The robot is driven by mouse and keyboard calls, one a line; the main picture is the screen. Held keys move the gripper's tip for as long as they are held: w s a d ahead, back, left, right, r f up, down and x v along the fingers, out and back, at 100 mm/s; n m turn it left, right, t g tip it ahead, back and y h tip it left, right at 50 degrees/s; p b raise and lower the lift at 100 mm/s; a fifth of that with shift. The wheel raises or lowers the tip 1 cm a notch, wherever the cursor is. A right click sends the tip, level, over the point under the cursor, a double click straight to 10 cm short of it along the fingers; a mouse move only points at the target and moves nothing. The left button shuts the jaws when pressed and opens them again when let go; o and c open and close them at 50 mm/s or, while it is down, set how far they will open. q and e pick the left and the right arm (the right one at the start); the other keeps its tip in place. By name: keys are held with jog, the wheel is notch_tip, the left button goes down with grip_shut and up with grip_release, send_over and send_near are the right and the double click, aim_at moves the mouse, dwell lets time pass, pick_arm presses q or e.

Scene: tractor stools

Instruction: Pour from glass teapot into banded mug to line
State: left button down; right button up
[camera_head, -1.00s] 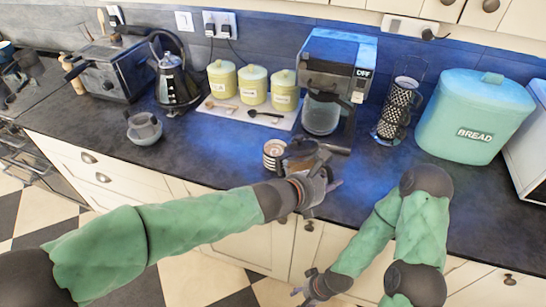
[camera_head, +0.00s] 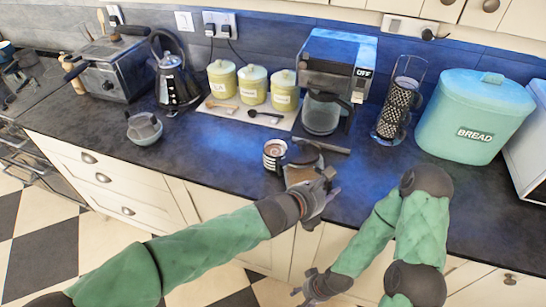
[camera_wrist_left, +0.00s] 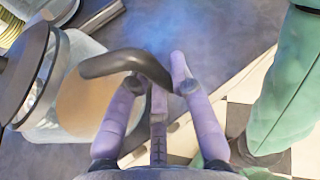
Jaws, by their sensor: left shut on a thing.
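The banded mug (camera_head: 274,155), pale with dark bands, stands upright on the dark worktop near its front edge. The level inside it is too small to tell. The glass teapot (camera_head: 302,172), with amber-brown liquid, is just right of the mug; they look very close, and I cannot tell whether they touch. My left gripper (camera_head: 327,188) is shut on the teapot's dark handle, at the teapot's right. In the left wrist view the teapot (camera_wrist_left: 82,100) is at the left, its handle running between my fingers (camera_wrist_left: 157,75). My right gripper (camera_head: 312,288) is low, in front of the cupboards; its finger opening is unclear.
A coffee machine (camera_head: 338,65) with a glass jug (camera_head: 321,114) stands behind the teapot. A dark patterned holder (camera_head: 395,110) and a bread bin (camera_head: 474,118) are to the right. Green canisters (camera_head: 253,85) and a kettle (camera_head: 174,82) are behind left.

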pick_arm(q)
jog(key=shift+r+b, duration=0.25)
jog(key=shift+b, duration=0.1)
dwell(0.6)
jog(key=shift+f, duration=0.65)
jog(key=shift+r, duration=0.15)
dwell(0.8)
jog(key=shift+r+n, duration=0.3)
jog(key=shift+r, duration=0.95)
jog(key=shift+r, duration=0.1)
jog(key=shift+r, duration=0.1)
jog(key=shift+w+a+r+n+g+h, duration=0.1)
jog(key=shift+r+n+g+h, duration=0.15)
jog(key=shift+r, duration=0.45)
jog(key=shift+w+a+r+n+g+h, duration=0.15)
jog(key=shift+r+n+g, duration=0.2)
jog(key=shift+r, duration=0.3)
